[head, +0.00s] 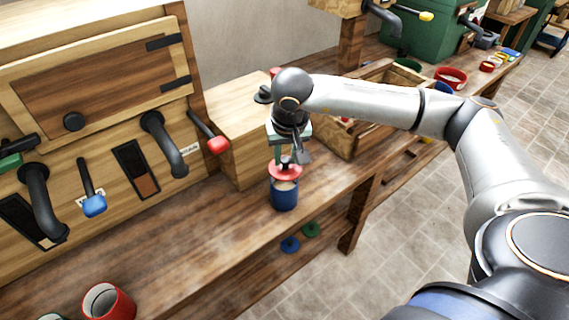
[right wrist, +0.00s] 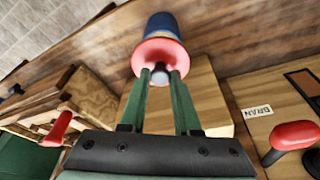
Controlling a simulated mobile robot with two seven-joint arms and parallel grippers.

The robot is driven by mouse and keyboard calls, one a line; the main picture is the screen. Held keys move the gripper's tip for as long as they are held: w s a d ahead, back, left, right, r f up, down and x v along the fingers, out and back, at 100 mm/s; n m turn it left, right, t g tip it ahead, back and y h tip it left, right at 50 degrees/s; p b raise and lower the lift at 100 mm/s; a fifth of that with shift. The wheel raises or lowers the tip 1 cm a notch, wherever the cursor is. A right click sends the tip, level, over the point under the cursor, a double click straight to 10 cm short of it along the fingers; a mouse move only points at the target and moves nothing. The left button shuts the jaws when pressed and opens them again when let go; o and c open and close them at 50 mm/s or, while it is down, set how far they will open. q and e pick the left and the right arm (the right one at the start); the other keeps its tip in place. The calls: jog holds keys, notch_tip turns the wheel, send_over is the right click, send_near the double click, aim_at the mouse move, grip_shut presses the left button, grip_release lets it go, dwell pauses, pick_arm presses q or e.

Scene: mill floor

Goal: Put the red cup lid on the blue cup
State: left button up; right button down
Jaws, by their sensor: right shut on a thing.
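The blue cup (head: 285,199) stands upright on the wooden bench near its front edge. The red cup lid (head: 285,172) is just above the cup's mouth, and a bit of the pale inside of the cup shows beneath it. My right gripper (head: 285,160) is shut on the lid's dark knob from above. In the right wrist view the green fingers (right wrist: 160,80) close on the knob of the red lid (right wrist: 150,52), with the blue cup (right wrist: 161,22) behind it and partly hidden. My left gripper is out of view.
A red cup (head: 112,303) stands at the bench's front left. A wooden mill with handles and levers (head: 217,145) rises behind. An open wooden crate (head: 340,140) is behind my right arm. Blue and green lids (head: 290,244) lie on a lower shelf.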

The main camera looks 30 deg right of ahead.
aim_at(284, 169)
jog(key=shift+w+d+f, duration=0.15)
jog(key=shift+w+f, duration=0.3)
jog(key=shift+f, duration=0.1)
notch_tip(284, 169, down, 3)
jog(key=shift+p, duration=0.4)
jog(key=shift+f, duration=0.1)
jog(key=shift+f+b, duration=0.55)
jog(key=shift+b, duration=0.05)
jog(key=c, duration=0.6)
grip_release()
jog(key=shift+r, duration=0.1)
